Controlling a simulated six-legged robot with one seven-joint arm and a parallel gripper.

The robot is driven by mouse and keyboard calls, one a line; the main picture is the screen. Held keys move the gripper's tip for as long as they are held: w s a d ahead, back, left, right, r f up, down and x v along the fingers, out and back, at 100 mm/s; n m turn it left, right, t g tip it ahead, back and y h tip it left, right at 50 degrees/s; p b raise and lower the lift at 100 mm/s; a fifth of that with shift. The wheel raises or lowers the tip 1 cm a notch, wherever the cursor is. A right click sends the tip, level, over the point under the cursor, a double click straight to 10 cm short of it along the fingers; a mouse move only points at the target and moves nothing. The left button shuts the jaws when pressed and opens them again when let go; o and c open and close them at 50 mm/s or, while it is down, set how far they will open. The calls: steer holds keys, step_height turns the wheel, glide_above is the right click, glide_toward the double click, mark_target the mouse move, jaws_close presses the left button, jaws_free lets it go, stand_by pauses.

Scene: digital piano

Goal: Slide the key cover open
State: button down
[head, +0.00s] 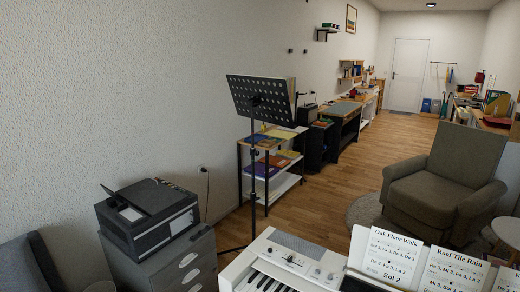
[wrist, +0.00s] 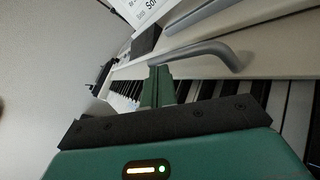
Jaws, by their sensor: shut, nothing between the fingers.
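The white digital piano (head: 290,250) stands at the bottom of the head view, with some white and black keys (head: 262,283) bare. In the wrist view a long run of keys (wrist: 292,103) shows bare below a pale panel (wrist: 285,48), which looks like part of the key cover or piano body; I cannot tell which. A grey curved handle (wrist: 215,48) is fixed along it. My gripper (wrist: 160,72) is shut and empty, its green fingertips close to the handle's left end. I cannot tell whether they touch it. My gripper does not show in the head view.
Song sheets (head: 385,258) stand on the piano. A black music stand (head: 262,100) rises behind it. A printer (head: 148,215) sits on a grey drawer cabinet (head: 175,262) at left. An armchair (head: 435,180) stands at right. Wooden floor (head: 315,205) lies clear between.

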steer(key=shift+w+d, duration=0.4)
steer(key=shift+w, duration=0.25)
steer(key=shift+w+d, duration=0.4)
steer(key=shift+w, duration=0.2)
stand_by(1.1)
steer(key=shift+s, duration=0.15)
steer(key=shift+s+a, duration=0.55)
steer(key=shift+s, duration=0.15)
steer(key=shift+s+a, duration=0.75)
steer(key=shift+s, duration=0.3)
steer(key=shift+s+a, duration=0.7)
steer(key=shift+s, duration=0.35)
steer(key=shift+r, duration=0.1)
